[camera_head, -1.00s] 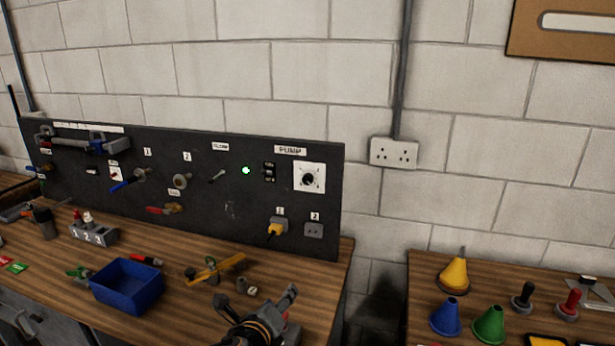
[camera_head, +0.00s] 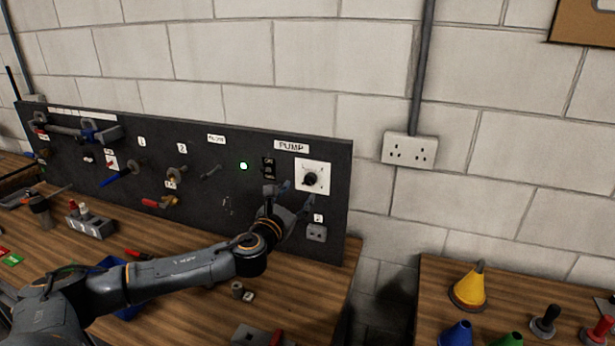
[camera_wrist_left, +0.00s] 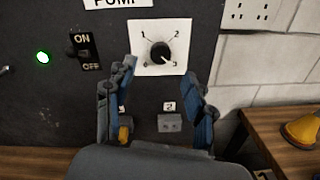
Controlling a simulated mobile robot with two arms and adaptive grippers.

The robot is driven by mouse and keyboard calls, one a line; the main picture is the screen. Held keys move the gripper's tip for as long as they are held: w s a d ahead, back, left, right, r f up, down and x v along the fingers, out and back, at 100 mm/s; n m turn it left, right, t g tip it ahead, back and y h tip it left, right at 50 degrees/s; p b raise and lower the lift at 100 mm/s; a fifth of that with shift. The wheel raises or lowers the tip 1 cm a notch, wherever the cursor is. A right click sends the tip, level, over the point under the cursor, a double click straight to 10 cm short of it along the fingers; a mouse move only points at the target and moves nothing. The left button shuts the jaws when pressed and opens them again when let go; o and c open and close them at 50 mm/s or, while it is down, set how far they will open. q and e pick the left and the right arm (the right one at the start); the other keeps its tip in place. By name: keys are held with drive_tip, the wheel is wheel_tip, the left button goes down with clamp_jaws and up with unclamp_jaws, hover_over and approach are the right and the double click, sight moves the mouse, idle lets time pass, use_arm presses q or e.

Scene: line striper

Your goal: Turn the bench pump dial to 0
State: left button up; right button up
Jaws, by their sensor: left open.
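The pump dial (camera_head: 311,179) is a round black knob on a white square plate under the PUMP label (camera_head: 291,146). In the left wrist view the dial (camera_wrist_left: 160,53) has marks 1, 2 and 3 around it, and its pale pointer seems to face the lower right, near 3. My left gripper (camera_head: 297,194) is open in front of the panel, just below and left of the dial. In the left wrist view its fingers (camera_wrist_left: 161,68) stand on either side below the dial, apart from it. My right gripper is not in view.
An ON/OFF switch (camera_wrist_left: 83,50) and a green lamp (camera_wrist_left: 43,57) are left of the dial. Socket 2 (camera_head: 317,232) is below it. Valves and handles fill the panel's left. A blue bin (camera_head: 125,306) is partly hidden behind my arm. Cones stand on the right bench.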

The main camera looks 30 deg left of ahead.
sight(309, 181)
use_arm(q)
drive_tip(key=x, duration=0.3)
drive_tip(key=p+x, duration=0.1)
drive_tip(key=x, duration=0.2)
drive_tip(key=shift+w+f, duration=0.2)
drive_tip(key=shift+w, duration=0.15)
drive_tip(key=shift+w+a+p, duration=0.1)
drive_tip(key=shift+w+p, duration=0.2)
drive_tip(key=shift+w, duration=0.25)
drive_tip(key=shift+c, duration=0.2)
clamp_jaws()
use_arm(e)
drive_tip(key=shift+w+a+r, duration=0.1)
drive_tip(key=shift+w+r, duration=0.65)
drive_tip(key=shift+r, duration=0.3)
